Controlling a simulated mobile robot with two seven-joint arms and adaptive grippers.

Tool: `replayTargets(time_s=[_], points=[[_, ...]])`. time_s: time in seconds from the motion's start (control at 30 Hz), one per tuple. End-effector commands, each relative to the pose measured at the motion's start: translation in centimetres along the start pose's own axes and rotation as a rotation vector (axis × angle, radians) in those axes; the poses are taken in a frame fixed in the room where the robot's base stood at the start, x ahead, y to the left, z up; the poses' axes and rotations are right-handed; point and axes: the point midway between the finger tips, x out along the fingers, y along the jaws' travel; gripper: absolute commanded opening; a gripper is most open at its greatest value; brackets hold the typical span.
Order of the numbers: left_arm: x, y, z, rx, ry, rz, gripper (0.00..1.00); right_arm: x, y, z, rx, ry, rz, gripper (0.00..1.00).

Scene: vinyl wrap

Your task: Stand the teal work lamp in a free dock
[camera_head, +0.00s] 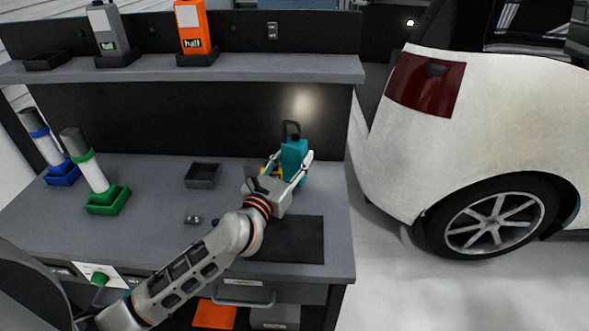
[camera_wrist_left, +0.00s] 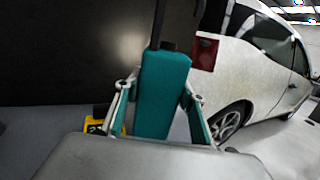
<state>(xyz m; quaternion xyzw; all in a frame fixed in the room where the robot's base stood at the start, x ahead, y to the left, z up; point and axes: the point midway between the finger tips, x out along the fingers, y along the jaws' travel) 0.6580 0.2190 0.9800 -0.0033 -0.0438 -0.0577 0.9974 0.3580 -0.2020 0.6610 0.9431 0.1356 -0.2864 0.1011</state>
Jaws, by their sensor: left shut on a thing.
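The teal work lamp (camera_head: 294,158) is upright at the right end of the bench, with a dark hook or handle on top. It also fills the middle of the left wrist view (camera_wrist_left: 163,95). My left gripper (camera_head: 296,172) is shut on the lamp, one finger on each side; its fingers also show in the wrist view (camera_wrist_left: 160,105). The lamp's base is hidden behind the gripper. An empty dark dock (camera_head: 203,182) sits on the bench left of the gripper. Another empty dark dock (camera_head: 45,66) is at the left end of the shelf. My right gripper is not in view.
The shelf docks hold a grey device (camera_head: 108,30) and an orange device (camera_head: 191,27). White cylinders stand in blue (camera_head: 62,174) and green (camera_head: 107,205) holders. A yellow item (camera_wrist_left: 97,125) is beside the lamp. A dark mat (camera_head: 290,242) lies in front. A white car (camera_head: 480,130) is at right.

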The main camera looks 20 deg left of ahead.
Motion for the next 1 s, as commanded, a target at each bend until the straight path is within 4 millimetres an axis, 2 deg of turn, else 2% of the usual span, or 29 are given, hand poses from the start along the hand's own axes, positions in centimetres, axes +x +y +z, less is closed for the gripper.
replayTargets(time_s=[0.1, 0.2, 0.63, 0.67, 0.7, 1.0], points=[[-0.2, 0.0, -1.9, -0.001, 0.003, 0.002, 0.08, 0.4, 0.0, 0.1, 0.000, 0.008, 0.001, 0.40], [-0.3, 0.0, -3.1, 0.000, 0.002, 0.001, 0.08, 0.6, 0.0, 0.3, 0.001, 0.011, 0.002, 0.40], [-0.3, 0.0, -3.5, 0.001, -0.001, 0.000, 0.08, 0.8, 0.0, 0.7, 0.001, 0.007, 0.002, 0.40], [-0.3, 0.0, -3.5, 0.001, 0.001, 0.000, 0.47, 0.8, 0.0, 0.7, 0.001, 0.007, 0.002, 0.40], [-0.3, 0.0, -3.5, 0.001, 0.001, 0.000, 0.56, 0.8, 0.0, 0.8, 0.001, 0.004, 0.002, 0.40], [-0.3, 0.0, -3.4, 0.001, 0.001, 0.000, 0.56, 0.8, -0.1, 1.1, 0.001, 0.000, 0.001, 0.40]])
